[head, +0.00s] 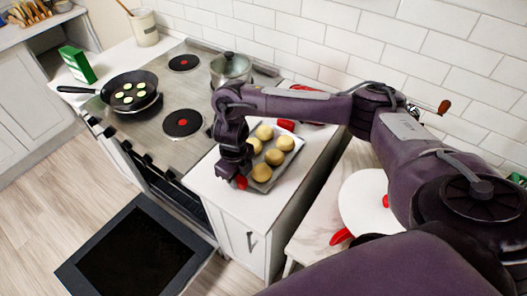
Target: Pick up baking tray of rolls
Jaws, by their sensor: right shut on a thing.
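The baking tray (284,165) is a grey metal pan with several round golden rolls (266,153). It lies at or just above the white counter to the right of the stove; I cannot tell if it touches. One red handle (287,125) shows at its far end, and another red piece shows at its near left end. My right gripper (239,177) is at that near end, pointing down and shut on the tray; its fingers are mostly hidden by the wrist. My left gripper is not in view.
The stove (182,107) holds a black frying pan (128,93) with green slices and a silver pot (231,69). A dark oven door (135,248) hangs open below. A white round plate (368,203) lies on the wooden table at right. Tiled wall stands behind.

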